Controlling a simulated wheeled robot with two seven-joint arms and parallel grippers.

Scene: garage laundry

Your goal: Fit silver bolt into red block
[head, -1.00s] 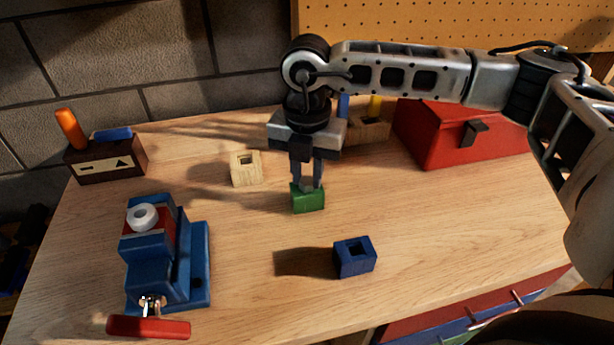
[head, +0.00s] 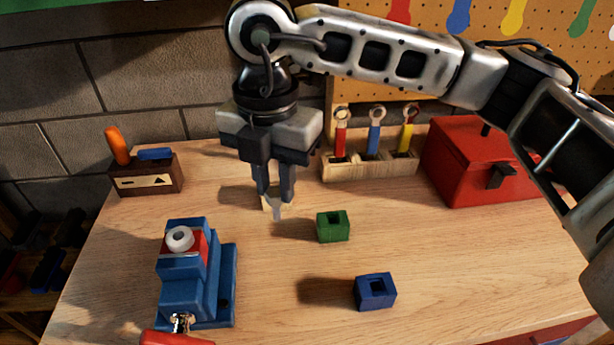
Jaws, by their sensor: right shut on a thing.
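My right gripper (head: 273,197) is shut on the silver bolt (head: 277,212), a small pale-grey pin whose lower end points down, above the table. The bolt's upper part is hidden between the fingers. The red block (head: 198,246) sits in the blue vise (head: 222,290) at the lower left, with a white ring (head: 180,238) on its top. The gripper is above and to the right of the red block, apart from it. My left gripper is not in view.
A green block (head: 333,228) and a blue block (head: 376,292), both with square holes, stand on the table. A wrench rack (head: 345,172) and red toolbox (head: 470,170) stand at the back right.

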